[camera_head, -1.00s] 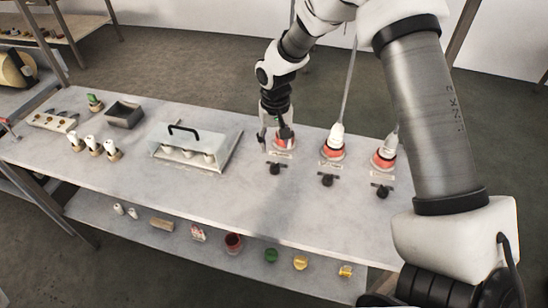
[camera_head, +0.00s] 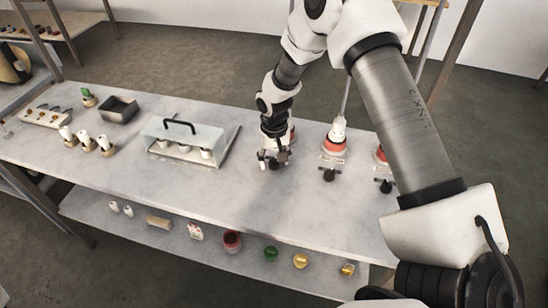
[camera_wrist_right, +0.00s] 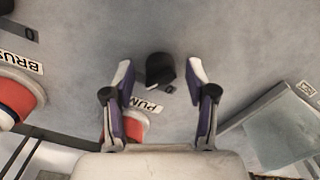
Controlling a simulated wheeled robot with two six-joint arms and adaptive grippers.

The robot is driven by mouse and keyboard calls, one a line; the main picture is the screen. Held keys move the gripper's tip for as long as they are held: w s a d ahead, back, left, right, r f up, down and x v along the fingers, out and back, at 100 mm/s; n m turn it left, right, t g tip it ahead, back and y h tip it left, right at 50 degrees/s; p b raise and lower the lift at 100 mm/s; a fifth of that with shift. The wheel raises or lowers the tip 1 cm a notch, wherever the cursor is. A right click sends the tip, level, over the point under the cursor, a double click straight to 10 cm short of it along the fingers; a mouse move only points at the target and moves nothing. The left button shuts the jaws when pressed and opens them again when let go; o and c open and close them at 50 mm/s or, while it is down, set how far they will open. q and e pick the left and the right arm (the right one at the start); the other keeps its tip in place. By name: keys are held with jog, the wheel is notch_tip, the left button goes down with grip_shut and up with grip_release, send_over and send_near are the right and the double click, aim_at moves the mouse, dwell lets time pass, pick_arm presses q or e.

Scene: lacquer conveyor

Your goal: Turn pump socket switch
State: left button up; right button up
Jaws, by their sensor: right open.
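My right gripper (camera_head: 273,160) is open, pointing down at the first switch from the left on the table. In the right wrist view the open gripper (camera_wrist_right: 160,76) has the black pump switch (camera_wrist_right: 160,68) between its fingertips, with gaps at both sides. The red pump socket (camera_wrist_right: 136,127) is partly hidden behind a finger. In the head view the arm and gripper hide most of this socket and switch. My left gripper is not in view.
To the right are a second socket (camera_head: 333,148) with a white plug and cord, its black switch (camera_head: 328,175), and a third switch (camera_head: 385,186). A clear cover with a black handle (camera_head: 182,127) stands left of my gripper. The table front is clear.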

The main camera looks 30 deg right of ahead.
jog(key=shift+r, duration=0.1)
grip_shut()
jog(key=shift+n, duration=0.5)
jog(key=shift+n+p, duration=0.45)
jog(key=shift+n, duration=0.45)
jog(key=n, duration=0.2)
jog(key=shift+n, duration=0.3)
jog(key=n, duration=0.3)
jog(key=shift+n+p, duration=0.3)
jog(key=shift+p, duration=0.1)
jog(key=shift+n, duration=1.5)
